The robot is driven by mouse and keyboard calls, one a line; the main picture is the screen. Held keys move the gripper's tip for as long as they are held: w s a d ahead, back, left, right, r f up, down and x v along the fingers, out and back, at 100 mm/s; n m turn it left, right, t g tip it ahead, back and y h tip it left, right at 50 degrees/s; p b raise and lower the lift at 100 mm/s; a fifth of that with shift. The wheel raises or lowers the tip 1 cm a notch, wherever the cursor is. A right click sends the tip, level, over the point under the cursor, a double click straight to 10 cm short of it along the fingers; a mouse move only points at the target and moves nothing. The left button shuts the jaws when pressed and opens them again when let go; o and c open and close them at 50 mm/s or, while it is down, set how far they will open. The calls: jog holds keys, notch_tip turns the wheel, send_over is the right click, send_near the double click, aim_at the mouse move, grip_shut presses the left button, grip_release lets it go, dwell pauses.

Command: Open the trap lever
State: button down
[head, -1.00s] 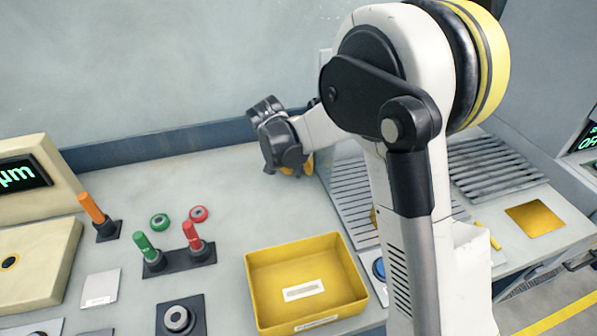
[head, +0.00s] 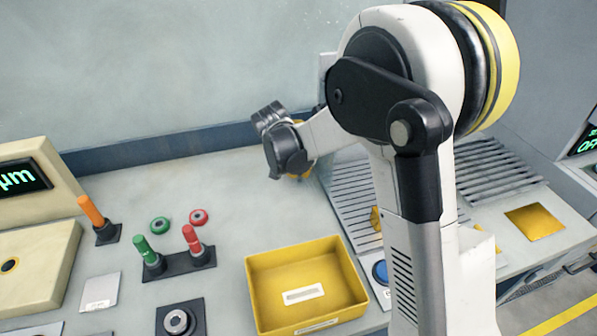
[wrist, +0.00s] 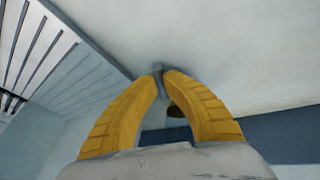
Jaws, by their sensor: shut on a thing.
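My gripper (wrist: 159,82) has yellow ridged fingers that arch together in the wrist view. Their tips close on a thin grey rod, which I take to be the trap lever (wrist: 157,68). Only its small end and a short length between the fingers show. A small dark brownish thing (wrist: 176,111) shows behind the fingers, too unclear to name. In the head view my gripper (head: 298,177) is mostly hidden behind the dark wrist, near the left edge of the slatted rack. The lever cannot be made out there.
A slatted rack (head: 352,190) stands right of my gripper, partly behind my arm. A yellow tray (head: 262,292) lies in front. Green (head: 144,247) and red (head: 191,239) handles and an orange one (head: 91,210) stand at left. The bench between them and my gripper is mostly clear.

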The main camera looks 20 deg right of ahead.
jog(key=shift+s+d+n+t+y, duration=0.1)
jog(key=shift+d+n+t+y, duration=0.15)
jog(key=shift+n, duration=0.55)
jog(key=shift+s+d+n+t+y, duration=0.1)
jog(key=shift+d+n+t+y, duration=0.15)
jog(key=shift+n, duration=0.55)
jog(key=shift+s+d+n+t+y, duration=0.1)
jog(key=shift+d+n+y, duration=0.15)
jog(key=shift+n, duration=0.55)
jog(key=c, duration=1.4)
grip_release()
jog(key=shift+c, duration=0.2)
jog(key=v, duration=1.2)
jog(key=shift+s+d, duration=0.1)
